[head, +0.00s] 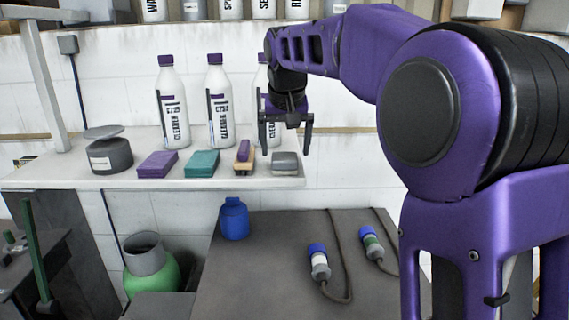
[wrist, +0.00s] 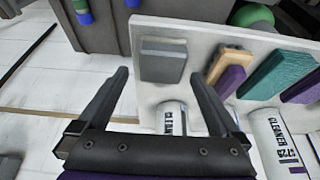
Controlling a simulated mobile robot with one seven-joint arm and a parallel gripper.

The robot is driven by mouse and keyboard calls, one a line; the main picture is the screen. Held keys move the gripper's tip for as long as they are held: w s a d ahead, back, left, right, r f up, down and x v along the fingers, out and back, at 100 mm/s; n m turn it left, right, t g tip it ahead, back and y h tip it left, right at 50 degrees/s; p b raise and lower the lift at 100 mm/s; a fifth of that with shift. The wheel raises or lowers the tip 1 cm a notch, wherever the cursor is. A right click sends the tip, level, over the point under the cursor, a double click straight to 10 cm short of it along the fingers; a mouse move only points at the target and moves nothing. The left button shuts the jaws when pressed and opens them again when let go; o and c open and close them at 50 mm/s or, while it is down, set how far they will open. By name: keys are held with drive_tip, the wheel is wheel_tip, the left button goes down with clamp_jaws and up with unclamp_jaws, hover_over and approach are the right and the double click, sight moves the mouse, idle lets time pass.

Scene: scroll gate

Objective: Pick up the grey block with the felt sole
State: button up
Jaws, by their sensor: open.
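The grey block (head: 285,162) lies at the right end of the white shelf (head: 225,182). Its sole is a thin layer that I cannot make out clearly. In the wrist view the grey block (wrist: 163,60) shows ahead of the fingertips, between their lines. My gripper (head: 287,150) hangs above and around the block's place in the head view, pointing down. In the wrist view my gripper (wrist: 160,80) is open and empty, with its two dark fingers spread wide. I cannot see any contact with the block.
A wooden brush with a purple top (head: 243,156) lies just left of the block, then a teal block (head: 202,164) and a purple block (head: 157,164). White cleaner bottles (head: 219,105) stand behind them. A grey tin (head: 109,155) stands at the left. The shelf's right edge is close.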

sight(284, 156)
drive_tip(key=x, duration=0.3)
drive_tip(key=shift+a+f, duration=0.1)
drive_tip(key=shift+f, duration=0.15)
drive_tip(key=shift+c, duration=0.2)
drive_tip(key=shift+r, duration=0.1)
drive_tip(key=c, duration=1.3)
drive_tip(key=shift+r, duration=5)
